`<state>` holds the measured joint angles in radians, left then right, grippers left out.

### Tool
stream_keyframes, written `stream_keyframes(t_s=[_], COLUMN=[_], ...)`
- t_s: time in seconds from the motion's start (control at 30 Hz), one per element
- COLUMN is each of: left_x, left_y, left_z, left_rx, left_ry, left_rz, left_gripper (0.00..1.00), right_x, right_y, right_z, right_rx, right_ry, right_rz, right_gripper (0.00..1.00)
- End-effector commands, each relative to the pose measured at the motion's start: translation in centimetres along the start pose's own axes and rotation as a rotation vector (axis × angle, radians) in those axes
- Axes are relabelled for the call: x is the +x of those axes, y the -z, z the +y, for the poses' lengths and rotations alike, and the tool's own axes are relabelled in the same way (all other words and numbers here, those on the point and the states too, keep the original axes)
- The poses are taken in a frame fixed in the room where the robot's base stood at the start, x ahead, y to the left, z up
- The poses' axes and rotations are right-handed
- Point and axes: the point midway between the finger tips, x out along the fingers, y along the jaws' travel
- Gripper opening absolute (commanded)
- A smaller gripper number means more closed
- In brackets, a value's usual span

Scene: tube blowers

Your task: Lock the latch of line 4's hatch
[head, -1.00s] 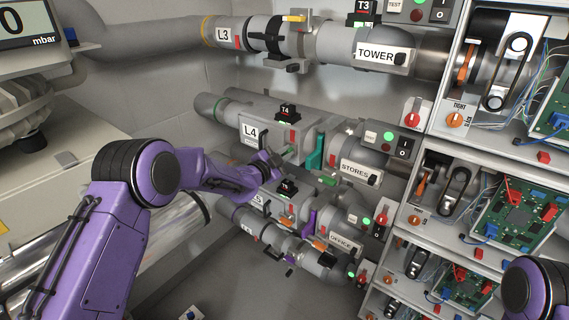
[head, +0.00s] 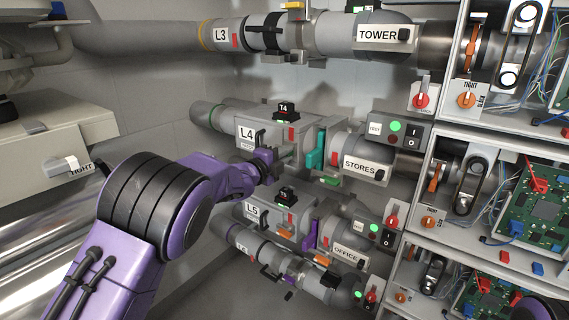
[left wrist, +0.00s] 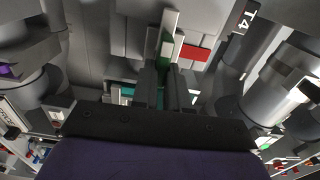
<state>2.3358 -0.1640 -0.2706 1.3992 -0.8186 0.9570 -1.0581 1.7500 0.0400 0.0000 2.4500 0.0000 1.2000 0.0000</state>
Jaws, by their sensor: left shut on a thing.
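Line 4's pipe, marked by the L4 label (head: 247,134), has a grey box-like housing with a red tab (head: 292,134) and a black T4 unit (head: 286,109) on top. My left gripper (head: 270,165) is at the front of this housing, just right of and below the label. In the left wrist view its fingers (left wrist: 167,88) are shut on a small latch with a green face (left wrist: 166,48), beside the red tab (left wrist: 195,53). In the head view the gripper largely hides the latch; whether it is locked I cannot tell. My right gripper is out of view.
A teal lever (head: 315,150) stands right of the housing, near the STORES label (head: 360,168). The L5 line (head: 252,210) runs close below and the L3 line (head: 221,35) above. Shelves with circuit boards (head: 550,205) fill the right side.

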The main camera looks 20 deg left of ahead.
Motion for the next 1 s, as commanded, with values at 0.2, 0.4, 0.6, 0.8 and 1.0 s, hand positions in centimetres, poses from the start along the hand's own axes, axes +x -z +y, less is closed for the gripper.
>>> stream_keyframes(t_s=[0.2, 0.4, 0.6, 0.8, 1.0], left_x=[0.01, 0.0, -0.01, 0.0, -0.17], left_y=[0.01, -0.01, -0.02, -0.01, -0.01], left_z=[0.13, 0.06, 0.08, 0.07, 0.11], left_rx=[0.037, 0.043, 0.043, 0.041, 0.04], left_ry=[-0.001, -0.002, -0.002, -0.001, -0.001], left_rz=[0.0, 0.0, 0.0, 0.0, 0.0], left_gripper=[0.0, 0.0, 0.0, 0.39, 0.39], right_x=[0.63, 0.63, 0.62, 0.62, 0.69], right_y=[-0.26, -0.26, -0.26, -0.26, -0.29], right_z=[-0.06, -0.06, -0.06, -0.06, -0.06], right_rx=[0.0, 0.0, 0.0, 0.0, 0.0], right_ry=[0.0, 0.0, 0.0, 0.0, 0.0], right_rz=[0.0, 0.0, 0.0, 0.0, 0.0], right_gripper=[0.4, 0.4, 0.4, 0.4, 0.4])
